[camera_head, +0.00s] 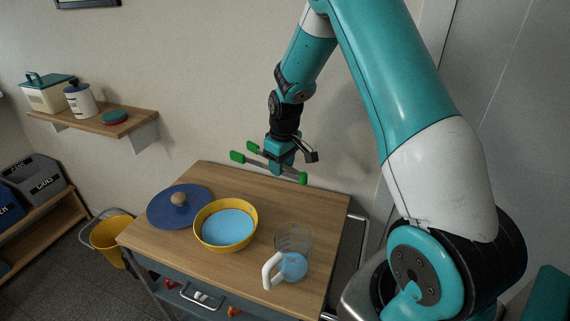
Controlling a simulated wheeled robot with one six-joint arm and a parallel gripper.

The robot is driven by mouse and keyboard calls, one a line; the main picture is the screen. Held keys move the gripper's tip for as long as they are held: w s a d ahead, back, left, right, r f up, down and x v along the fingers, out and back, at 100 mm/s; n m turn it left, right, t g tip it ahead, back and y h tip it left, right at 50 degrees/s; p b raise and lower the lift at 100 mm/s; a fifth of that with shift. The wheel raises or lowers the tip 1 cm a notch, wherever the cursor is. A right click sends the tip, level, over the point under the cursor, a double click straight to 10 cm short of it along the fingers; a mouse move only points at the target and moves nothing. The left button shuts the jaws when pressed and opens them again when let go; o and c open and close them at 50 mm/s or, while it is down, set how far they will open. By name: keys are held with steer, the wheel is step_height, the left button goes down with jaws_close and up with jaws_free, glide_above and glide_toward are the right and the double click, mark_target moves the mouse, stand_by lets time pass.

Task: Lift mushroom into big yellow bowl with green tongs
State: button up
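The mushroom (179,199), a small brownish round thing, sits on a round blue plate (160,212) at the left of the wooden table. The big yellow bowl (252,238), light blue inside, stands to the right of the plate, close to its edge. My gripper (283,167) is above the back of the table, behind and to the right of the bowl. It appears shut on the green tongs (263,156), which stick out on both sides with green ends and grey arms. The fingertips are small and partly hidden by the tongs.
A clear jug (295,240) with a white handle stands at the table's front right, near the bowl. The back of the wooden table (320,203) is clear. A yellow bucket (110,235) is on the floor at left. A wall shelf (95,124) holds containers.

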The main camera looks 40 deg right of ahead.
steer(key=s+a+r+m, duration=0.1)
steer(key=a+m, duration=0.2)
steer(key=a, duration=0.2)
steer(key=s+a+r+m, duration=0.1)
steer(key=a+r+m, duration=0.1)
steer(key=a, duration=0.4)
steer(key=shift+s+a+m+h, duration=0.15)
steer(key=shift+s+m+h, duration=0.15)
steer(key=shift+m, duration=0.2)
